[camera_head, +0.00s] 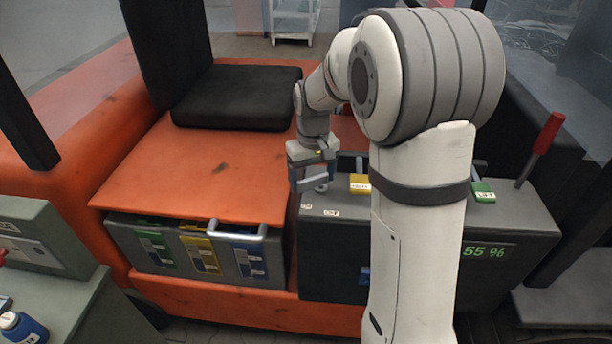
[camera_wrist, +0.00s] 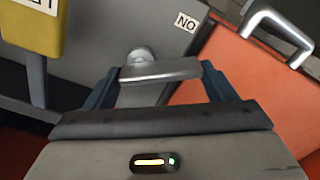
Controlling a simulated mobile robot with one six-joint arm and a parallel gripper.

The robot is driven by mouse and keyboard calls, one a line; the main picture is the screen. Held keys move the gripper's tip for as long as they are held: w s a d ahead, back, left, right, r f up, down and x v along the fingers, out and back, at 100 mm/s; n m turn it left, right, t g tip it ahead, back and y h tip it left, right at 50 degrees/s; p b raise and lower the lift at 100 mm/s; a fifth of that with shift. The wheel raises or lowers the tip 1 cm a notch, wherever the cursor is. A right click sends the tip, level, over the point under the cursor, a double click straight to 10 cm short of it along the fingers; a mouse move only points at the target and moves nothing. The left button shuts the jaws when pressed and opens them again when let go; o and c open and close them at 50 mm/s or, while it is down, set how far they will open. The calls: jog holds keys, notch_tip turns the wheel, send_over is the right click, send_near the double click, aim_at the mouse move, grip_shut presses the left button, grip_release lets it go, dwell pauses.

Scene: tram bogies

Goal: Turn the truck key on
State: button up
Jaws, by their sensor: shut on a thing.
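The truck key (camera_wrist: 160,72) is a grey metal bar handle with a round hub behind it, on the dark grey console (camera_head: 335,245). In the wrist view its bar lies nearly level across the picture. My gripper (camera_wrist: 160,78) is shut on the bar, one blue-grey finger at each end. In the head view my gripper (camera_head: 312,182) is at the console's left end and mostly hides the key. A white label (camera_wrist: 186,21) beside the key reads "NO" as seen from the wrist.
A yellow labelled control (camera_head: 360,184) stands close right of the key. A green one (camera_head: 484,191) and a red-handled lever (camera_head: 547,134) are farther right. A battery box with a light handle (camera_head: 236,231) is at left. A display (camera_head: 486,251) reads 55 %.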

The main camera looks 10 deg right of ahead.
aim_at(313, 177)
jog(key=shift+r, duration=0.1)
jog(key=o, duration=1)
notch_tip(313, 177, up, 7)
jog(key=shift+r, duration=0.35)
jog(key=shift+s, duration=0.15)
jog(key=s+t, duration=0.1)
jog(key=s, duration=0.6)
jog(key=s+f+m, duration=0.1)
jog(key=s, duration=0.7)
jog(key=s+f+m+t, duration=0.1)
jog(key=s, duration=0.6)
jog(key=shift+s+d+t, duration=0.3)
jog(key=shift+d, duration=0.05)
